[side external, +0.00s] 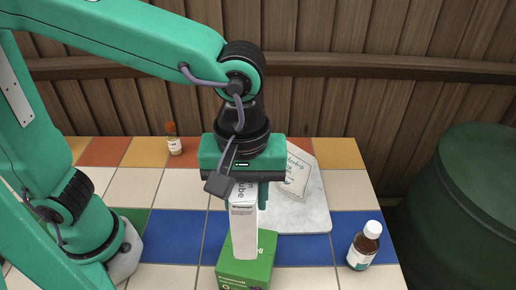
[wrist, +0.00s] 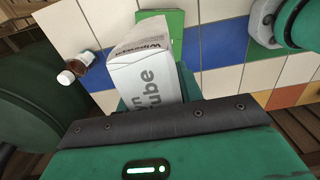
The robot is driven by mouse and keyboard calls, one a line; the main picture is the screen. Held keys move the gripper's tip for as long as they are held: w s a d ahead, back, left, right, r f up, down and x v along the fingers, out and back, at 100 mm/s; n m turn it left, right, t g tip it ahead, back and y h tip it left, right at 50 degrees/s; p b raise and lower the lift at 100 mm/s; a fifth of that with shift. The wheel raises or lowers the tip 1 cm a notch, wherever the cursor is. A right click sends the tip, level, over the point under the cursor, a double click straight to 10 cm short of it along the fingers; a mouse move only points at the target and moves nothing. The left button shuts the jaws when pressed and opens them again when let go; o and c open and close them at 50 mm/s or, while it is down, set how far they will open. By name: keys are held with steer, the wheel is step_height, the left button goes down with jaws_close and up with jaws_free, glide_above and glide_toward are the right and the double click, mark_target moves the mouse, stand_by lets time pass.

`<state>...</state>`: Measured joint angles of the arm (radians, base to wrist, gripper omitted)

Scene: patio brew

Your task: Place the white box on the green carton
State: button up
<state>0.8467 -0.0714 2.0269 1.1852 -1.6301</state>
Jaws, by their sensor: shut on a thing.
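The white box (side external: 243,232) is a tall, narrow carton with grey lettering, held upright below my gripper (side external: 247,192). My gripper is shut on its upper part. The white box (wrist: 150,75) also fills the middle of the wrist view, between my fingers. The green carton (side external: 240,274) stands at the front of the tiled table, cut off by the lower picture edge. The box's lower end overlaps the carton's top in the side view; I cannot tell whether they touch. Part of the green carton (wrist: 174,18) shows beyond the box in the wrist view.
A brown bottle with a white cap (side external: 363,247) stands right of the carton. A small orange-capped bottle (side external: 174,142) is at the back left. A large green barrel (side external: 465,200) stands right of the table.

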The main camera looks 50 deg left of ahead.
steer(key=shift+f, duration=3.2)
steer(key=shift+f, duration=0.1)
steer(key=o, duration=1)
steer(key=shift+o, duration=0.2)
step_height(320, 180, up, 12)
steer(key=shift+r, duration=0.15)
